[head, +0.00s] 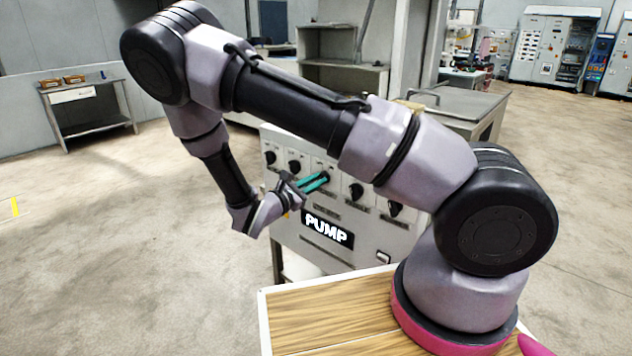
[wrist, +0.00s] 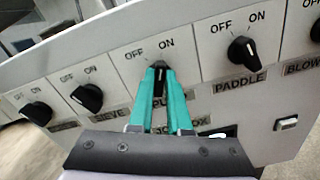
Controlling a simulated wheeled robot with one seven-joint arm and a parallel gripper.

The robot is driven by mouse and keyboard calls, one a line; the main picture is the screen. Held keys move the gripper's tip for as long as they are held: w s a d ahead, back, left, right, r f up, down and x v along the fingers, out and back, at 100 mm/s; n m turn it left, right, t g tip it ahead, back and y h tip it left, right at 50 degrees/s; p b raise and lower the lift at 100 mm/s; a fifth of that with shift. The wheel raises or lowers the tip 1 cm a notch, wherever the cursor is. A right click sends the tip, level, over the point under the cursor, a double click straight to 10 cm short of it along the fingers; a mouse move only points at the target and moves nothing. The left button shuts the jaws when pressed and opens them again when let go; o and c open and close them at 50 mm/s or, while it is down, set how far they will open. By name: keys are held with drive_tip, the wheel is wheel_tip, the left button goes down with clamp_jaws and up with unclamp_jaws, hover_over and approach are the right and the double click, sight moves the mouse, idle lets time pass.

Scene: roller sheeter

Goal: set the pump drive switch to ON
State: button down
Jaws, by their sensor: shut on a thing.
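The pump drive switch (wrist: 160,77) is a black rotary knob on the light grey control panel (head: 350,255), with OFF and ON printed above it. My gripper (head: 324,178) reaches the panel front with its teal fingers. In the wrist view my gripper (wrist: 160,68) is shut on this knob, one finger on each side. Part of a white pointer line shows between the fingertips, roughly upright in the picture. I cannot tell clearly whether it points at OFF or ON. The fingers partly cover the label under the knob. A large PUMP sign (head: 327,229) sits lower on the panel.
Similar knobs flank the held one: the sieve knob (wrist: 87,97) on its left, the paddle knob (wrist: 242,50) and blower knob (wrist: 316,30) on its right. A white rocker-like part (wrist: 286,123) sits lower right. A wooden-topped surface (head: 330,315) lies in front of the panel.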

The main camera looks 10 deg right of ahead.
drive_tip(key=shift+f, duration=0.1)
drive_tip(key=c, duration=0.9)
unclamp_jaws()
drive_tip(key=shift+o, duration=0.2)
drive_tip(key=shift+a, duration=0.15)
drive_tip(key=v, duration=1)
drive_tip(key=shift+s+a, duration=0.2)
drive_tip(key=shift+s, duration=0.05)
